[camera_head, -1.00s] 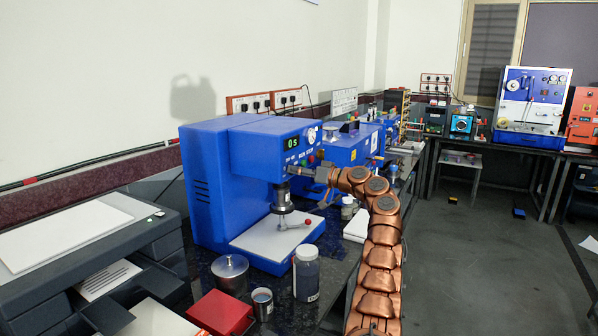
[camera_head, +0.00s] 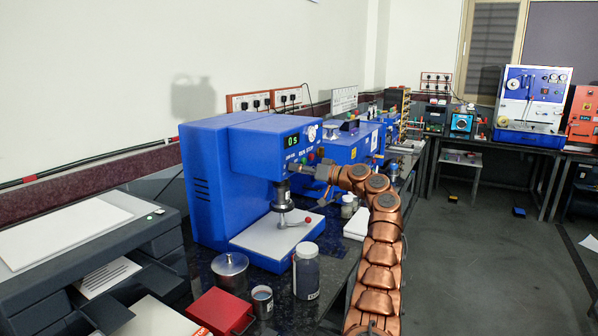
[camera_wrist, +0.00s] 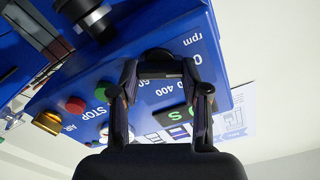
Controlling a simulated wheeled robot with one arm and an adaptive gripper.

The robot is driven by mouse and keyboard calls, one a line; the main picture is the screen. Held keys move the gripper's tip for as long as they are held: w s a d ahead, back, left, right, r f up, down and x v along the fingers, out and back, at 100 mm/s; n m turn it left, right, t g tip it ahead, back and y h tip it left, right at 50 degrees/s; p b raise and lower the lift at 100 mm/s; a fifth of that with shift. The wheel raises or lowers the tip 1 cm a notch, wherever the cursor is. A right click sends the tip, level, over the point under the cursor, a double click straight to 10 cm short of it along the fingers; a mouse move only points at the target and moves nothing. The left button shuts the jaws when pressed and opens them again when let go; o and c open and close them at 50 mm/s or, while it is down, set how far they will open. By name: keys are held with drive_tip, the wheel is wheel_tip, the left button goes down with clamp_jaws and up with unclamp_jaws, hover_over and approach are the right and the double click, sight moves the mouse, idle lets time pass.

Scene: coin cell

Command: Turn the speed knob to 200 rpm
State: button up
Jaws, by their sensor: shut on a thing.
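The speed knob (camera_wrist: 157,56) is a dark round knob on the blue machine's front panel, seen in the wrist view beside a printed rpm scale. My gripper (camera_wrist: 158,69) is shut on this knob, with one finger on each side of it. The fingers hide parts of the scale; 0, 400 and part of another number show. The pointer mark cannot be made out. In the head view, my gripper (camera_head: 300,169) reaches the front of the blue machine (camera_head: 209,165) from the right, and the knob is hidden there. A small green display (camera_head: 291,141) sits above.
Red (camera_wrist: 75,104) and green buttons (camera_wrist: 101,92) and a gold knob (camera_wrist: 48,123) lie close to the fingers. A mixing spindle (camera_head: 283,198) hangs below the panel. A lidded jar (camera_head: 306,272), metal pot (camera_head: 230,272) and red box (camera_head: 219,312) stand on the bench in front.

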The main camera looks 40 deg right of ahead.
drive_tip(key=shift+d+f+m+p, duration=0.1)
drive_tip(key=shift+m+p, duration=1.45)
drive_tip(key=shift+m, duration=2.55)
drive_tip(key=o, duration=1.1)
drive_tip(key=shift+o, duration=0.2)
